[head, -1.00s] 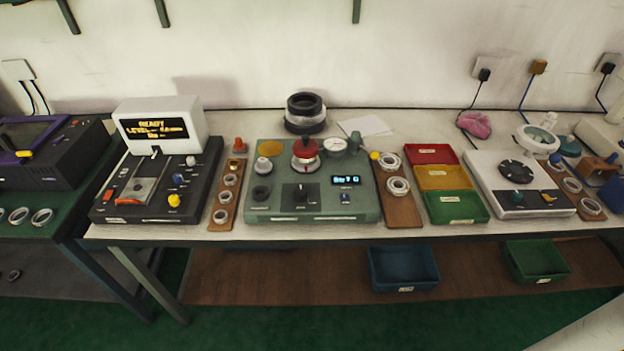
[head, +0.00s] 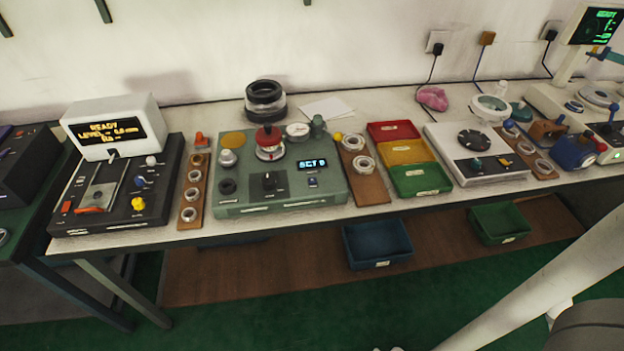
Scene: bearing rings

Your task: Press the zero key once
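A green instrument (head: 280,195) stands on the bench left of centre. My gripper is out of view; only a pale part of my arm shows at the lower right.
Ring boards (head: 194,196) (head: 366,185) flank the green instrument. Red, yellow and green trays (head: 421,180) and a white instrument (head: 474,162) stand to the right. Blue (head: 378,262) and green (head: 500,237) bins sit below.

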